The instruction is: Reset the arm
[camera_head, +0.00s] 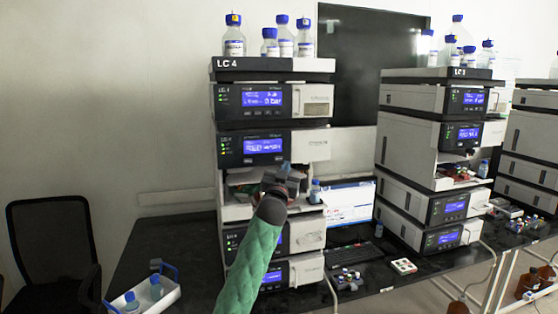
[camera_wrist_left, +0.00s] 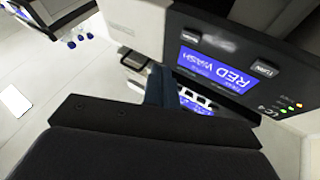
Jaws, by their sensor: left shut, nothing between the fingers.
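My left gripper (camera_head: 290,174) is at the end of the green-sleeved arm that rises from the bottom of the head view. It is in front of the open bay of the LC 4 stack (camera_head: 272,66), below the second blue display. Its fingers are shut with nothing between them. In the left wrist view the dark gripper body fills the lower part, with the fingers (camera_wrist_left: 158,88) pointing toward a module with a blue screen (camera_wrist_left: 222,70). I cannot tell whether the fingers touch anything. My right gripper is not in view.
Blue-capped bottles (camera_head: 304,40) stand on top of the stack. A small bottle (camera_head: 315,190) stands just right of the gripper. A second stack (camera_head: 437,76) is to the right. A white caddy (camera_head: 145,297) with bottles is at lower left, beside a black chair (camera_head: 52,250).

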